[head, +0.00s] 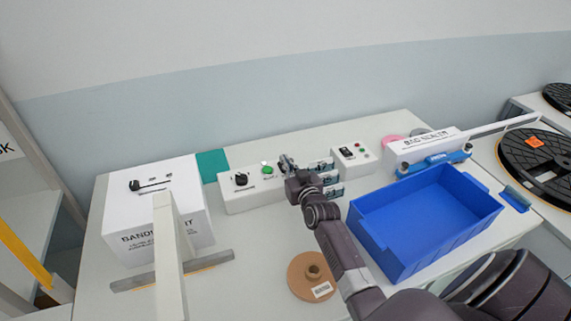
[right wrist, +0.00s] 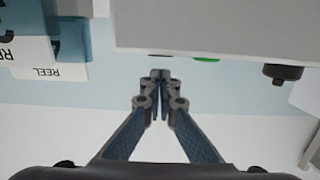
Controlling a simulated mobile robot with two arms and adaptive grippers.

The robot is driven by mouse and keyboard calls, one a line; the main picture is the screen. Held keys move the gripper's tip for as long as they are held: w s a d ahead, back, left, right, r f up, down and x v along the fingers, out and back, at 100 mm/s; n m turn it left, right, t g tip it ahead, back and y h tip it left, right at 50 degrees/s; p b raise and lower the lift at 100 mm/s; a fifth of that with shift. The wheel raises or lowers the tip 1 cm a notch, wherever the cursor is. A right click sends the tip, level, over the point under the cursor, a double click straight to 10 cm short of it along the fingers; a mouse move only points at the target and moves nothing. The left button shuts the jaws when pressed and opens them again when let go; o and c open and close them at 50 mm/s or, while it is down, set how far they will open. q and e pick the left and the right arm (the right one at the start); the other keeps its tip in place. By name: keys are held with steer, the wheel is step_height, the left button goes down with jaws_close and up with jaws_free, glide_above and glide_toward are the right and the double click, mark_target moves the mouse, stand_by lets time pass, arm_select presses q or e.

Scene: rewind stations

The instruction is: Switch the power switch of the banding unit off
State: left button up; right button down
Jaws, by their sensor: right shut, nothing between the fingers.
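The banding unit (head: 185,222) is a white box with dark lettering at the left of the table. A small black part (head: 148,186) shows on its top; I cannot tell whether it is a switch or how it is set. My right gripper (head: 286,161) is shut and empty, well to the right of the unit, over a long white control box (head: 229,198). That box carries a black knob (head: 241,179) and a green button (head: 266,168); the gripper hides its right part. In the right wrist view the fingertips (right wrist: 160,76) are together. My left gripper is out of view.
A blue bin (head: 400,244) and a brown roll (head: 306,283) lie near my right arm. A small white box (head: 352,159) with buttons and the bag sealer (head: 424,143) stand behind. A white post (head: 168,255) rises before the banding unit.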

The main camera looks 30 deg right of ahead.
steer(key=shift+f, duration=0.65)
steer(key=shift+w+r+p, duration=0.1)
steer(key=shift+r+p, duration=0.1)
steer(key=shift+p, duration=0.75)
steer(key=shift+f+g, duration=0.3)
steer(key=shift+f, duration=0.05)
steer(key=shift+w+d+r, duration=0.1)
steer(key=shift+r, duration=0.4)
steer(key=r+p, duration=0.3)
steer(key=r, duration=0.1)
steer(key=shift+w+p, duration=0.25)
steer(key=shift+p, duration=0.1)
steer(key=shift+s+a+f+b, duration=0.15)
steer(key=shift+s+f+b, duration=0.1)
steer(key=shift+s, duration=0.15)
steer(key=shift+s+a+f+b, duration=0.1)
steer(key=shift+s+b, duration=0.15)
steer(key=shift+s, duration=0.15)
steer(key=r+v, duration=0.2)
steer(key=v, duration=0.6)
steer(key=shift+b, duration=0.45)
